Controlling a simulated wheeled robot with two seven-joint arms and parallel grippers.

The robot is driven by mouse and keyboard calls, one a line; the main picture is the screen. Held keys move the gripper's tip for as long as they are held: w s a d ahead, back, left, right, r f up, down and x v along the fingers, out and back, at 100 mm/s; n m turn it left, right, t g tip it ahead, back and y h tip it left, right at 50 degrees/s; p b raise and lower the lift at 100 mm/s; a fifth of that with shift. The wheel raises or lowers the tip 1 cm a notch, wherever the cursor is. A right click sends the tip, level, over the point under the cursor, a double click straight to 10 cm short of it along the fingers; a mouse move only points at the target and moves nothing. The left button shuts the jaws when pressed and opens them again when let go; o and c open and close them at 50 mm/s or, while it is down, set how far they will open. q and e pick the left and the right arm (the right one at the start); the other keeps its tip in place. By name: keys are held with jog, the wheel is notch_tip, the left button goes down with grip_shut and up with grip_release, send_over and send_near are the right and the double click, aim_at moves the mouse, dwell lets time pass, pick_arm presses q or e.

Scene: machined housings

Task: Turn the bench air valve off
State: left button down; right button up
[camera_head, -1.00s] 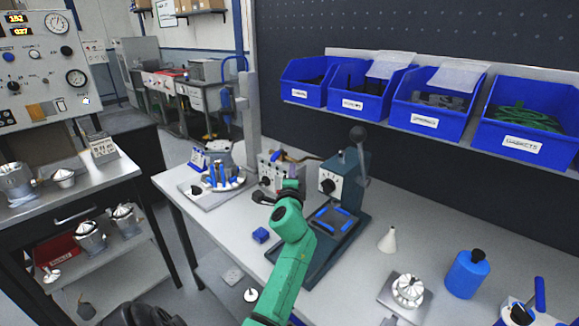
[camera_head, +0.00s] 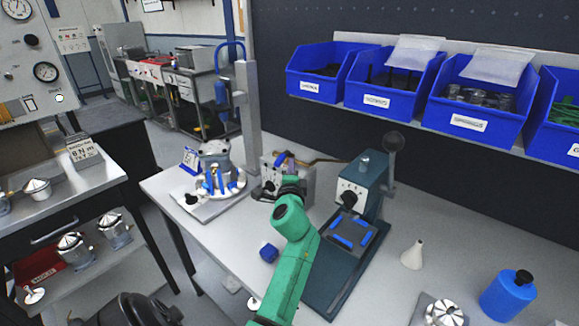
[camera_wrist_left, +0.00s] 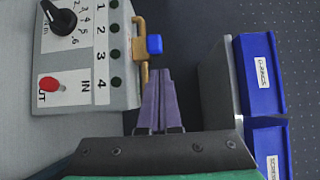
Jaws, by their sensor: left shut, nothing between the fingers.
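The grey air box (camera_head: 291,184) stands on the bench, and a blue valve handle (camera_head: 281,159) shows at its top. In the head view my green left arm hides most of the gripper (camera_head: 290,187). My right gripper is not in view.
A press (camera_head: 352,215) with a tall lever stands right of the box. A fixture with blue clamps (camera_head: 217,175) is on the left. Blue bins (camera_head: 320,85) hang on the rear wall. A small blue block (camera_head: 268,252) lies near the bench's front edge.

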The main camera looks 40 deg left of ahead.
aim_at(276, 165)
pick_arm(q)
jog(key=a+m+h+p, duration=0.1)
jog(key=p, duration=0.1)
jog(key=s+t+h+p, duration=0.1)
jog(key=p, duration=0.1)
jog(key=s+a+r+m+t+h+p, duration=0.1)
jog(key=p, duration=0.1)
jog(key=shift+a+m+h, duration=0.3)
jog(key=shift+s+a+f+b, duration=0.25)
jog(key=shift+a+f+b, duration=0.15)
jog(key=shift+a+b, duration=0.1)
jog(key=shift+s+a, duration=0.1)
jog(key=shift+a, duration=0.1)
jog(key=shift+d, duration=0.1)
jog(key=shift+f, duration=0.1)
